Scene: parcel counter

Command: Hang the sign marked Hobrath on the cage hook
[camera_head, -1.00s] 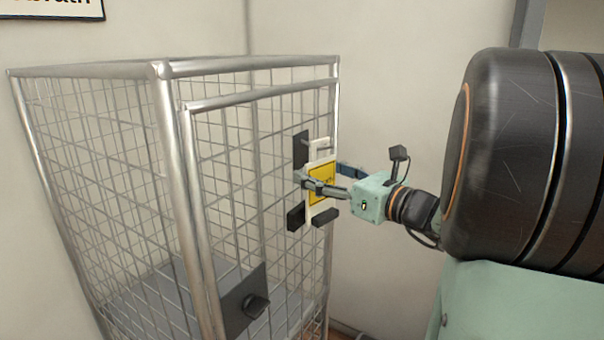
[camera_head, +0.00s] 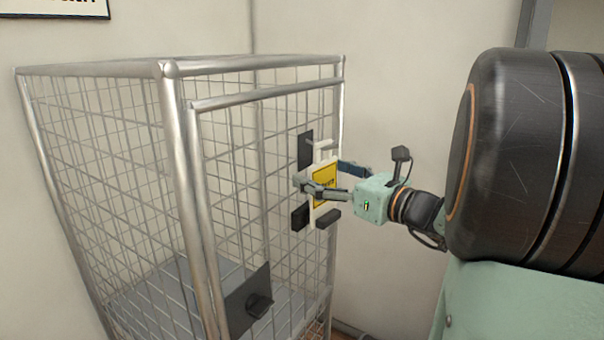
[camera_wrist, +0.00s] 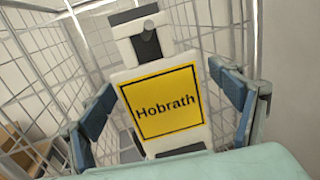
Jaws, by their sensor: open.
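The Hobrath sign (camera_head: 325,184) is a white plate with a yellow label, upright at the front of the cage door. Its name reads clearly in the wrist view (camera_wrist: 168,102). The cage hook has a dark backplate (camera_head: 305,149) and a peg (camera_wrist: 149,42); the peg shows within the opening at the sign's top, so the sign appears to hang on it. My gripper (camera_head: 321,176) is open, with one finger on each side of the sign. In the wrist view, gaps show between both fingers and the sign's edges.
The wire cage (camera_head: 190,200) fills the left and middle. A dark latch plate with a knob (camera_head: 248,300) is low on its door. Dark blocks (camera_head: 327,219) sit by the sign's lower end. The wall right of the cage is bare.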

